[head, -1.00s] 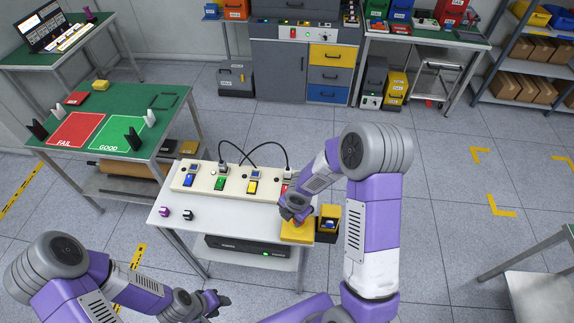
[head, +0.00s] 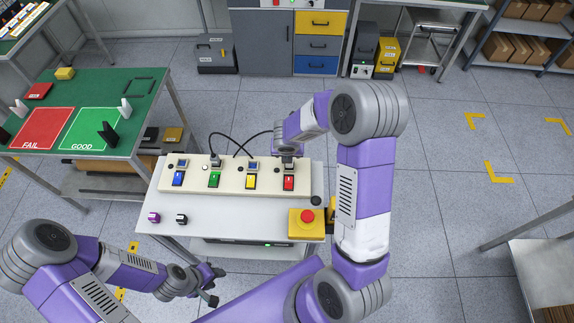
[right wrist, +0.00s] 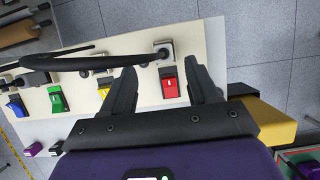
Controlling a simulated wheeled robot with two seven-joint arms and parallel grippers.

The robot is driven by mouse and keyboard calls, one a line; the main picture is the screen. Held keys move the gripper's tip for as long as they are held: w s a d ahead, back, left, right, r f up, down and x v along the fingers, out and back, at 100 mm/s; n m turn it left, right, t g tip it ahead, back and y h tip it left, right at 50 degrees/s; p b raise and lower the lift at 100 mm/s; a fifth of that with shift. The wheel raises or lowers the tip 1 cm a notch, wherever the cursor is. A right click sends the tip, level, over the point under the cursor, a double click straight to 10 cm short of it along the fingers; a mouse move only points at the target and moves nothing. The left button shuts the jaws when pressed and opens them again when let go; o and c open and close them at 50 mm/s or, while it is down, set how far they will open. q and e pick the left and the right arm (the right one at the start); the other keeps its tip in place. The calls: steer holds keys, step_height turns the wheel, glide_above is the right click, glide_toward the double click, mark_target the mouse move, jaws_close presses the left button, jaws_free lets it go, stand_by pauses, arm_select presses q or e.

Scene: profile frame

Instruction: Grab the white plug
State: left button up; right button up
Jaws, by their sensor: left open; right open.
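No plainly white plug stands out. A small black-and-white piece (head: 181,218) lies on the white table, right of a small purple piece (head: 153,217); both also show at the lower left of the right wrist view. A dark plug with a black cable sits in the socket (right wrist: 163,50) above the red switch (right wrist: 169,82). My right gripper (right wrist: 163,78) is open over that end of the panel, its fingers either side of the red switch and cable, with nothing visibly gripped. My left gripper (head: 213,284) is open and empty, low in front of the table.
The cream panel (head: 222,180) carries blue, green, yellow and red switches. A second cable runs to the green station. A yellow box with a red button (head: 307,217) stands at the table's right corner. A green table (head: 95,90) with FAIL and GOOD areas is at left.

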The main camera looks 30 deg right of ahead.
steer(key=x, duration=0.2)
steer(key=b+x, duration=0.1)
steer(key=x, duration=0.2)
steer(key=b+x, duration=0.1)
steer(key=x, duration=0.2)
steer(key=shift+s+d, duration=0.1)
steer(key=shift+s, duration=0.25)
steer(key=c, duration=1.1)
steer(key=shift+o, duration=0.2)
step_height(320, 180, up, 9)
steer(key=p, duration=0.4)
steer(key=shift+r, duration=0.5)
